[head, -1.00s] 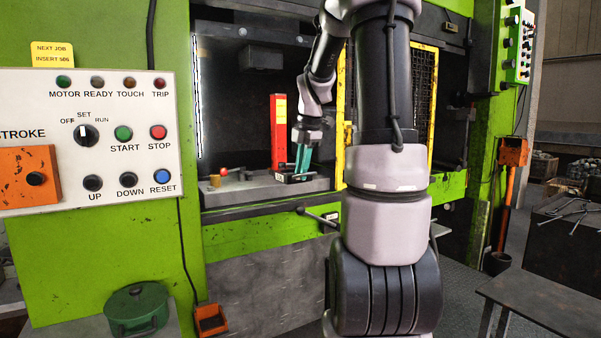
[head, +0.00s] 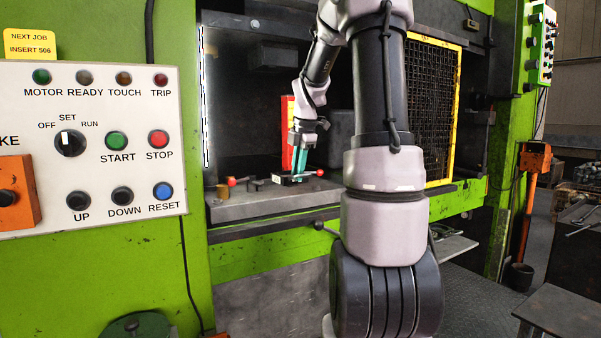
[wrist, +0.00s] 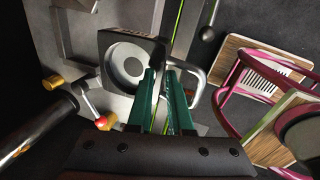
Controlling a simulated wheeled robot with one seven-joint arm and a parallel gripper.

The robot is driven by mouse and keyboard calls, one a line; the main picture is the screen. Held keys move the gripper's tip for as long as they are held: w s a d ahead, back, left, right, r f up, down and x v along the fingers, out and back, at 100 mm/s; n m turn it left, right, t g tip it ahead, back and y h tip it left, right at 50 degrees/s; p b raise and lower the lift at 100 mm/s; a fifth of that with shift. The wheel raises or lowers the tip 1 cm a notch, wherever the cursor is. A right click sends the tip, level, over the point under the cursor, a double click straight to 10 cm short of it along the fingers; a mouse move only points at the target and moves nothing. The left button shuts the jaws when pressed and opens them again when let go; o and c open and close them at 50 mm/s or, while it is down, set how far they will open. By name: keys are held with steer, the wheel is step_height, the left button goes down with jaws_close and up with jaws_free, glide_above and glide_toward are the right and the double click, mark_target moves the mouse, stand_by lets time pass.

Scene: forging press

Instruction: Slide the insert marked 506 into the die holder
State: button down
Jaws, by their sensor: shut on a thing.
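The insert (wrist: 112,86) is a dark grey block with a round recess in its light top face and a bent metal handle (wrist: 197,82) on one side. It also shows in the head view (head: 284,179). My gripper (wrist: 160,72) has teal fingers closed at the insert's handle side; the exact contact is partly hidden. In the head view my gripper (head: 298,172) is over the front of the press bed (head: 255,205). The number on the insert is not readable. The die holder cannot be told clearly; a grey stepped metal part (wrist: 72,45) lies beside the insert.
A red-knobbed lever (head: 231,181) and a brass post (head: 222,191) stand left of the insert. A red upright block (head: 286,115) stands behind my gripper. A yellow-framed mesh guard (head: 432,110) is at right. A yellow note (head: 30,43) reads NEXT JOB INSERT 506.

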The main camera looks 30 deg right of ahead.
mark_target(291, 181)
steer(key=shift+w+r, duration=0.1)
steer(key=shift+w, duration=1.05)
steer(key=shift+w+f, duration=0.2)
steer(key=shift+w, duration=0.05)
steer(key=shift+w+f, duration=0.8)
steer(key=shift+f, duration=1)
steer(key=shift+f, duration=0.2)
steer(key=c, duration=0.8)
jaws_free()
